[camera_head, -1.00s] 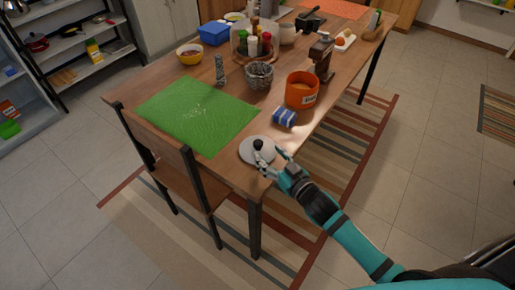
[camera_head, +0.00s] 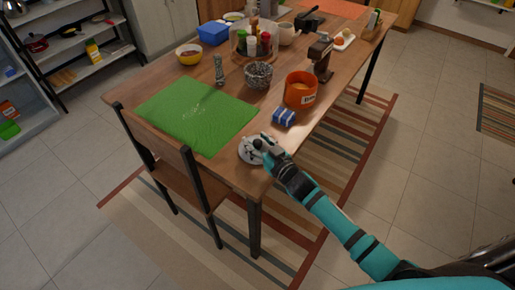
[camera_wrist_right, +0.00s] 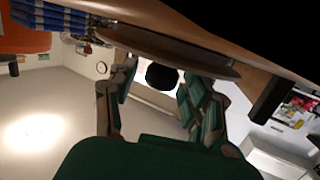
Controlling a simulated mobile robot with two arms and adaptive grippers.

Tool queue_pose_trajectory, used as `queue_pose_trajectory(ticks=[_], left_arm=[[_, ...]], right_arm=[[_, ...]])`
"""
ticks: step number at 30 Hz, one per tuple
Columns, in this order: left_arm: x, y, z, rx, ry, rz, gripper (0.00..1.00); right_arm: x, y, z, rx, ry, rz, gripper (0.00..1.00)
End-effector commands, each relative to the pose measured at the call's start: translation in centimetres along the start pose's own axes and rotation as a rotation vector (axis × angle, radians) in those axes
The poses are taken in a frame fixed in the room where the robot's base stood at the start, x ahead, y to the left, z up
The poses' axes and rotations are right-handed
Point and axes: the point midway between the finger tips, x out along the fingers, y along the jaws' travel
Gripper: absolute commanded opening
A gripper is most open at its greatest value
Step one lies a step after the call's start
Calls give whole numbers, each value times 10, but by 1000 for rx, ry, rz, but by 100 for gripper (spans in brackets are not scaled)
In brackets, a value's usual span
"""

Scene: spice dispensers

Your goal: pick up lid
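The lid (camera_head: 246,155) is a pale round disc with a black knob (camera_head: 257,143), lying flat near the table's front right corner. My right gripper (camera_head: 262,144) is at the lid, its fingers around the knob and partly hiding the disc. In the wrist view the black knob (camera_wrist_right: 162,76) sits between the two spread fingers (camera_wrist_right: 155,88) of my right gripper, with gaps on both sides. The lid's disc (camera_wrist_right: 180,52) shows edge-on beyond the fingertips. My left gripper is not in view.
A green mat (camera_head: 195,115) lies to the left. A speckled bowl (camera_head: 258,76) is farther back. A wooden chair (camera_head: 168,165) stands at the table's front edge.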

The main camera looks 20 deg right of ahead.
Motion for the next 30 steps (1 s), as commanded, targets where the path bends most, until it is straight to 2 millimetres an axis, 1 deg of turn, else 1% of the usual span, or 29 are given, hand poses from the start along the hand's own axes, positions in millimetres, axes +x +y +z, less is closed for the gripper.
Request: queue_pose_trajectory(ticks=[1,2,10,24,28,30], left_arm=[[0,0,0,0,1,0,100],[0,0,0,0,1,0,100],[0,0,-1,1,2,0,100],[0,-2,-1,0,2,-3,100],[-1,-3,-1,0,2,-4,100],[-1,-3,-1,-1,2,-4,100]], right_arm=[[0,0,0,0,0,0,40],[0,0,0,0,0,0,36],[0,0,0,0,0,0,1],[0,0,-1,0,1,0,0],[-1,0,-6,0,2,0,0],[-2,0,-12,0,4,-1,0]])
